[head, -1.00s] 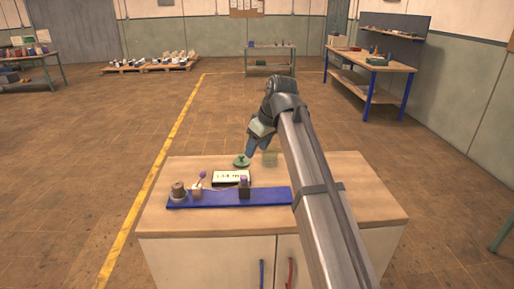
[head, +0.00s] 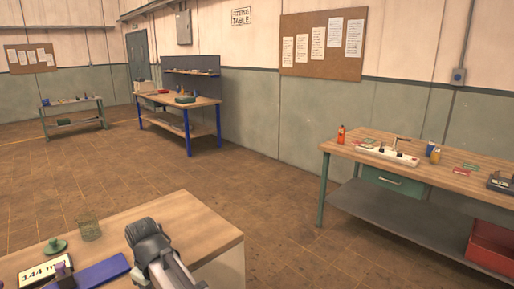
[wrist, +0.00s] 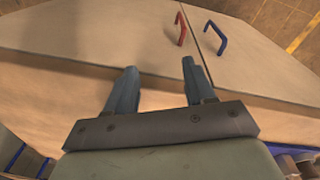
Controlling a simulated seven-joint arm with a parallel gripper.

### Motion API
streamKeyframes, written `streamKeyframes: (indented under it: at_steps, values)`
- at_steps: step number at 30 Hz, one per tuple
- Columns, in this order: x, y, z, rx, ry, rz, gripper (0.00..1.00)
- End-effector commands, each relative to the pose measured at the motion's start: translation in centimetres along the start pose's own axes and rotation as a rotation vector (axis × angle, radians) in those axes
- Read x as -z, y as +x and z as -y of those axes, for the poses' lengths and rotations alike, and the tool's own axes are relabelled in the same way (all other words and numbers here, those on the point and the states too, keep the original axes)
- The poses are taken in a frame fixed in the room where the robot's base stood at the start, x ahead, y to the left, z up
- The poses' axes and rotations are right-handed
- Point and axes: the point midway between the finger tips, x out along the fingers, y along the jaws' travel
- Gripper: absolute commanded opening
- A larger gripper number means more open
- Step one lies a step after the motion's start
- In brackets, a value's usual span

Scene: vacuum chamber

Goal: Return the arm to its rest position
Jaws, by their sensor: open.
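In the wrist view my gripper (wrist: 159,66) is open, with its two blue-grey fingers apart and nothing between them. It points toward the front of the workbench cabinet, whose pale doors (wrist: 110,25) fill the upper part of that view. In the head view my arm (head: 158,258) shows at the bottom, folded over the near wooden benchtop (head: 195,215). The gripper itself is out of sight in the head view.
On the benchtop are a green round piece (head: 54,246), a clear glass (head: 88,229), a small display (head: 40,273) and a blue base (head: 100,273). A red handle (wrist: 180,29) and a blue handle (wrist: 216,37) stick out from the doors. Another workbench (head: 440,165) stands at right.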

Motion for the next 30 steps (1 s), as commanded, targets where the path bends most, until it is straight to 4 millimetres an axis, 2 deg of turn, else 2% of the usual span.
streamKeyframes:
  at_steps: [1,8,16,24,30]
  values:
    - [-1.4,1.7,-0.7,0.001,0.027,0.019,0.54]
    - [-5.6,8.8,-3.9,0.025,0.14,0.085,0.54]
    - [-12.1,17.0,-6.6,0.061,0.282,0.16,0.54]
    - [-19.4,24.3,-7.8,0.1,0.424,0.236,0.54]
    - [-25.1,29.2,-7.7,0.131,0.53,0.29,0.54]
